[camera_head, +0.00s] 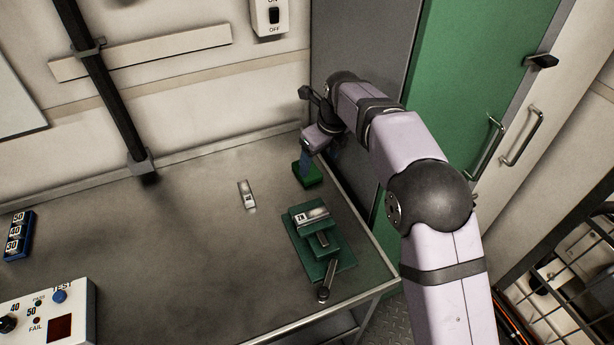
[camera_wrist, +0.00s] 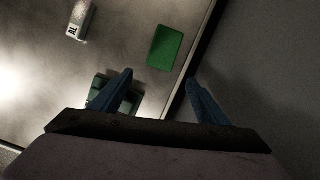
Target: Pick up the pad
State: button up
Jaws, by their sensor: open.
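A green rectangular pad (camera_head: 309,177) lies on the metal table near its right edge, close to the back wall. It also shows in the wrist view (camera_wrist: 165,47), flat on the table. My gripper (camera_head: 305,160) is above it in the head view, partly covering it. In the wrist view my gripper (camera_wrist: 158,77) has its two blue fingers spread apart with nothing between them. The pad appears beyond the fingertips there, and I cannot tell the exact height gap.
A green vise (camera_head: 330,250) with a handle and a labelled block stands in front of the pad. A small pale labelled block (camera_head: 247,195) lies to the left. A blue numbered rack (camera_head: 18,236) and a white test box (camera_head: 45,312) stand far left. The table middle is clear.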

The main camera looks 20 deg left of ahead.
aim_at(314, 176)
jog(key=w+a+m, duration=0.1)
jog(key=w+a+f+m, duration=0.1)
jog(key=a, duration=0.1)
jog(key=shift+w+a+f+t+y, duration=0.1)
jog(key=shift+f+t+y, duration=0.1)
jog(key=shift+t+y, duration=0.2)
jog(key=shift+d+p+x, duration=0.15)
jog(key=shift+p+x, duration=0.6)
jog(key=shift+x, duration=1.1)
jog(key=shift+d+p+x, duration=0.15)
jog(key=shift+p+x, duration=0.55)
jog(key=shift+x, duration=1.1)
jog(key=shift+f, duration=0.3)
jog(key=c, duration=1.1)
